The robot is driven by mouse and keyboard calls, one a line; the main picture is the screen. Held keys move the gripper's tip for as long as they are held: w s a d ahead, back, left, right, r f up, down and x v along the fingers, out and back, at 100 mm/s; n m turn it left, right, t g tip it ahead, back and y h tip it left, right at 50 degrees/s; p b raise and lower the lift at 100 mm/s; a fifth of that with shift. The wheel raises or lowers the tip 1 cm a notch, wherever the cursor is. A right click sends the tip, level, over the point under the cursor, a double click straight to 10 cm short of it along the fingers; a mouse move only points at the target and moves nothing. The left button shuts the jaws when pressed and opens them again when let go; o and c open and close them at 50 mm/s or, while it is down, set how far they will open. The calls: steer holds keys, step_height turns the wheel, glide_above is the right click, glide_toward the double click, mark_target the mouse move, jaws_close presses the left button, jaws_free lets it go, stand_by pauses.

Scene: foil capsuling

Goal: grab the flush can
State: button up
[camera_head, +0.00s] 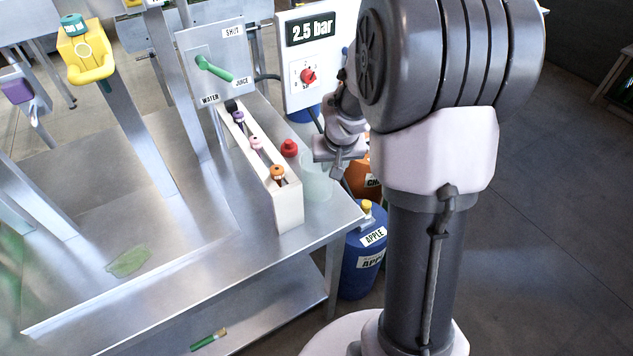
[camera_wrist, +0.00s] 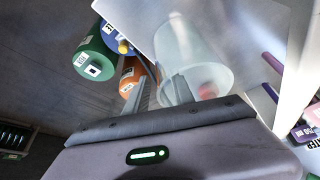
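A translucent, pale can, which I take to be the flush can (camera_head: 318,181), stands at the right edge of the steel table, by the red knob (camera_head: 289,148). My gripper (camera_head: 338,172) is close to its right side in the head view. In the wrist view the can (camera_wrist: 205,50) is just beyond the fingers. The two fingers of my gripper (camera_wrist: 162,84) are apart, with a gap between them. The left finger is beside the can and the right finger overlaps it. I cannot tell whether either finger touches the can.
A white rack (camera_head: 289,208) with several coloured caps stands left of the can. The pressure panel (camera_head: 306,60) is behind it. Blue (camera_head: 360,260), orange (camera_wrist: 131,78) and green (camera_wrist: 92,62) drums stand beside the table. A valve panel (camera_head: 212,75) rises behind the rack.

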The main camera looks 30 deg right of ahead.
jaws_close()
stand_by(1.4)
